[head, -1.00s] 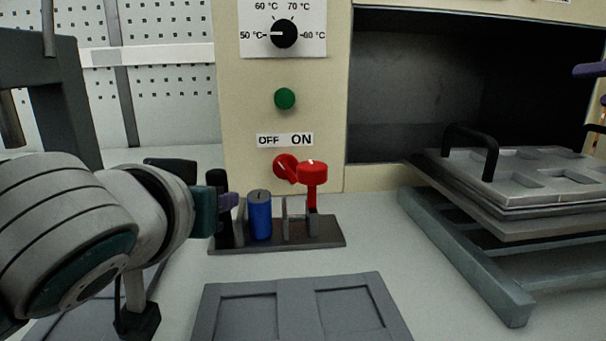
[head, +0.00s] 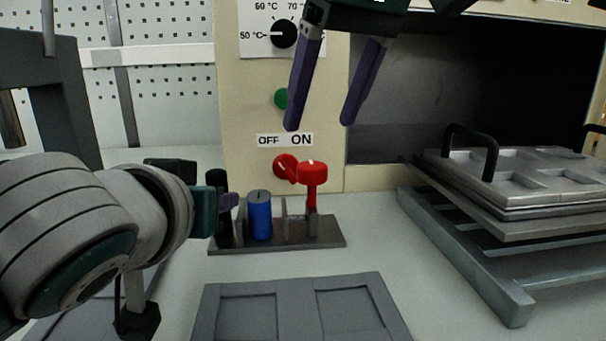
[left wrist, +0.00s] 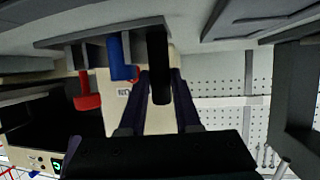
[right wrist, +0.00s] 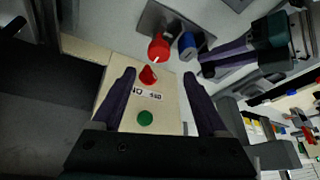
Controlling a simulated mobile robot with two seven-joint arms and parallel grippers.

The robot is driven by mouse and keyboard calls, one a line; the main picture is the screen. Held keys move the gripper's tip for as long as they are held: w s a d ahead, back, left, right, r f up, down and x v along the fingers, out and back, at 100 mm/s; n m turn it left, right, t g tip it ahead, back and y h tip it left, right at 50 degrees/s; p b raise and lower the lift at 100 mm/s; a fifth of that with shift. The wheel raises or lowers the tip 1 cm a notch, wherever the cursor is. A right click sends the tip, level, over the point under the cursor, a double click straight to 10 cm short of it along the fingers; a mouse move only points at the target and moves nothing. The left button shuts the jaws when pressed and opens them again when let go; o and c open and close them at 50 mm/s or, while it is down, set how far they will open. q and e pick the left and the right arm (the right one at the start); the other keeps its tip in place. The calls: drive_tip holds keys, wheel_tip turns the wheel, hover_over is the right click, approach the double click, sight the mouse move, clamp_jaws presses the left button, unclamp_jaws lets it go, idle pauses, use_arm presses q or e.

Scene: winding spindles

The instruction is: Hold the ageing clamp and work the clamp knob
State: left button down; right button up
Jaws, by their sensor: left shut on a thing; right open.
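The ageing clamp has a dark base plate (head: 328,240) on the bench in front of the cream panel. On it stand a black post (head: 217,180), a blue cylinder (head: 259,215), grey brackets and the red clamp knob (head: 312,173) on a red stem. My left gripper (head: 229,201) is shut on the black post; the left wrist view shows the post (left wrist: 158,65) between its fingers. My right gripper (head: 319,126) is open and empty, above the knob, fingers pointing down. In the right wrist view the knob (right wrist: 158,48) lies beyond the fingertips, apart from them.
A red OFF/ON switch (head: 285,165) is on the panel behind the knob, with a green button (head: 282,98) and temperature dial (head: 284,33) above. An open oven chamber (head: 420,90) and handled metal tray (head: 520,165) are at right. A grey recessed plate (head: 290,290) lies in front.

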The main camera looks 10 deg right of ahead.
sight(312, 165)
drive_tip(key=shift+s+d+x, duration=0.1)
drive_tip(key=shift+x, duration=1.6)
drive_tip(key=shift+s+d+x, duration=0.1)
drive_tip(key=shift+d+x, duration=0.05)
drive_tip(key=shift+x, duration=1.5)
drive_tip(key=shift+f, duration=0.15)
drive_tip(key=shift+c, duration=0.3)
clamp_jaws()
drive_tip(key=shift+h, duration=0.3)
